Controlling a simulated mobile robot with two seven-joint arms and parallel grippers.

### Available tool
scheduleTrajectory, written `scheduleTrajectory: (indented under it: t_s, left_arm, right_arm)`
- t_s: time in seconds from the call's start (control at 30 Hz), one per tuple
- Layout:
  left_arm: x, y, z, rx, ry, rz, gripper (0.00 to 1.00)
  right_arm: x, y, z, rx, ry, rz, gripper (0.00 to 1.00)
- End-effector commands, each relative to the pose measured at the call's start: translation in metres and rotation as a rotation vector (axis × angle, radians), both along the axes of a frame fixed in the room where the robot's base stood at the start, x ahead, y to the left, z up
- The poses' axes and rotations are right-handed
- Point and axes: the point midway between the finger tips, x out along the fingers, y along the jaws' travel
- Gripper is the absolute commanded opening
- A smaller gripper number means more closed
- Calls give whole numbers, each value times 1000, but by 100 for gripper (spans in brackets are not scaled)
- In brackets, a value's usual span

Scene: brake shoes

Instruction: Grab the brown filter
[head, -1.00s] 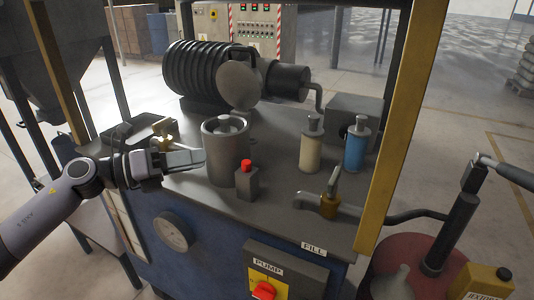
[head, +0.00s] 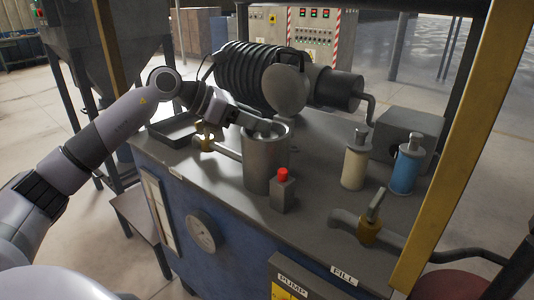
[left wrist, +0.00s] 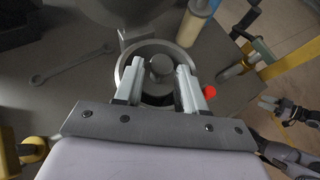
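The filter closest to brown is a cream-tan cylinder with a grey cap (head: 355,165), upright on the bench beside a blue one (head: 404,168). It also shows at the top of the left wrist view (left wrist: 195,22). My left gripper (head: 262,127) is at the top of a grey metal pot (head: 266,165), left of the tan filter and apart from it. In the left wrist view, its open fingers (left wrist: 160,78) lie either side of the pot's round knob (left wrist: 160,66); contact is unclear. My right gripper (left wrist: 280,110) is small at the right edge there.
A small red-topped box (head: 283,190) stands before the pot. A ribbed black motor (head: 255,75) is behind it. A tap (head: 369,228) sits at the front right, and a yellow post (head: 440,140) rises at the right. A wrench (left wrist: 70,62) lies on the bench.

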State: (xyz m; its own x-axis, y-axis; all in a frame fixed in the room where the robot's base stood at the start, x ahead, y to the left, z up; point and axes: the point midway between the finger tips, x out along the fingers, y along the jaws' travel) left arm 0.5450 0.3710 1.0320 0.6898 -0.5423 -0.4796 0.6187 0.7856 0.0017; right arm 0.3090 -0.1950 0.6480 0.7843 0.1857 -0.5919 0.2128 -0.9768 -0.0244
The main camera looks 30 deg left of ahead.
Motion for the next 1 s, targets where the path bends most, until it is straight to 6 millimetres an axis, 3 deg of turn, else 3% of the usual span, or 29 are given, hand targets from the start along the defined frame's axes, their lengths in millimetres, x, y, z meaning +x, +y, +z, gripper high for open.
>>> scheduleTrajectory:
  t_s: [0.2, 0.5, 0.53, 0.63, 0.67, 1.0]
  left_arm:
    - [19, -17, -11, -3, 0, -1, 40]
    - [22, -19, -14, -1, 0, 0, 40]
    - [22, -19, -14, -1, 0, 0, 36]
    - [22, -19, -14, -2, 0, 0, 4]
    - [22, -19, -14, -2, 0, 0, 0]
    - [22, -19, -12, -2, -2, 0, 0]
  right_arm:
    - [-5, 0, 1, 2, 10, -8, 43]
    - [-5, -2, -1, -1, 10, -10, 43]
    - [-5, -2, -1, -1, 10, -10, 43]
    - [-5, -2, -1, -3, 10, -11, 43]
    - [-5, -2, -1, -2, 10, -10, 43]
    - [-4, -3, 0, -8, 8, -4, 43]
